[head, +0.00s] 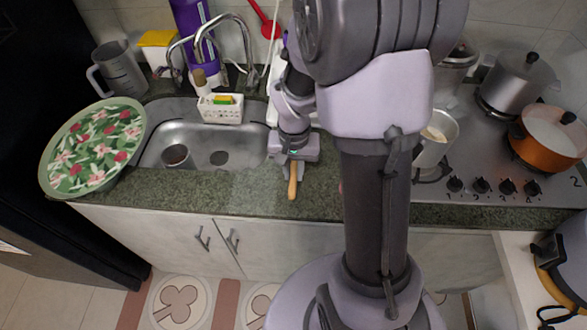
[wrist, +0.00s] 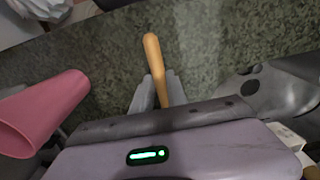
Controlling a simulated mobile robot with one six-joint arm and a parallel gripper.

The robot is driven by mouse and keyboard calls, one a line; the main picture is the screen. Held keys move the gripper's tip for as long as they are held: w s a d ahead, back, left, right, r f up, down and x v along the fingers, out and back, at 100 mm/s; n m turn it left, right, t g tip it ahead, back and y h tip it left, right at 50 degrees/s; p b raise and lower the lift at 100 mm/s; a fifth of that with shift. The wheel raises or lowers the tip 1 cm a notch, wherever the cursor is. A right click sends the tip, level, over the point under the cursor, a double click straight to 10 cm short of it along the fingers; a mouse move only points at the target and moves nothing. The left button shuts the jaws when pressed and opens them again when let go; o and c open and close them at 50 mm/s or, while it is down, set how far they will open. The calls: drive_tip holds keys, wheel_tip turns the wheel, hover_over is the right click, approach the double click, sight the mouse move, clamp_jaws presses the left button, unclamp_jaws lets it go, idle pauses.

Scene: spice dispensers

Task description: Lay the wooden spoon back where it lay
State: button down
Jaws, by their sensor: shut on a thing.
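The wooden spoon shows as a light orange-brown wooden handle (head: 293,187) in the head view, pointing toward the counter's front edge. In the wrist view the handle (wrist: 153,52) sticks out between the fingers of my gripper (wrist: 160,92). My gripper, also in the head view (head: 295,168), is shut on the handle over the green granite counter (head: 240,195), right of the sink. The rest of the spoon is hidden behind my gripper. I cannot tell whether the spoon touches the counter.
A pink cup (wrist: 40,110) stands close to my gripper in the wrist view. A flowered tray (head: 92,145) lies at the left. The stove (head: 480,150) with pots is right. The counter strip before the sink is clear.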

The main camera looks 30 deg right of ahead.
drive_tip(key=c, duration=1.2)
unclamp_jaws()
drive_tip(key=shift+c, duration=0.2)
wheel_tip(320, 180, up, 17)
drive_tip(key=p, duration=0.6)
drive_tip(key=shift+r+p, duration=0.15)
drive_tip(key=shift+p, duration=0.25)
drive_tip(key=shift+s, duration=0.1)
drive_tip(key=s+a+r+n+t+y+b, duration=0.1)
drive_tip(key=s+a+r+t+b, duration=0.1)
drive_tip(key=s+a, duration=0.4)
drive_tip(key=s+a+r+n+t+y+b, duration=0.1)
drive_tip(key=s+a+t+b, duration=0.2)
drive_tip(key=s+a+b, duration=0.2)
drive_tip(key=shift+s+a+r+t, duration=0.4)
drive_tip(key=shift+s+a, duration=0.5)
drive_tip(key=shift+a, duration=0.3)
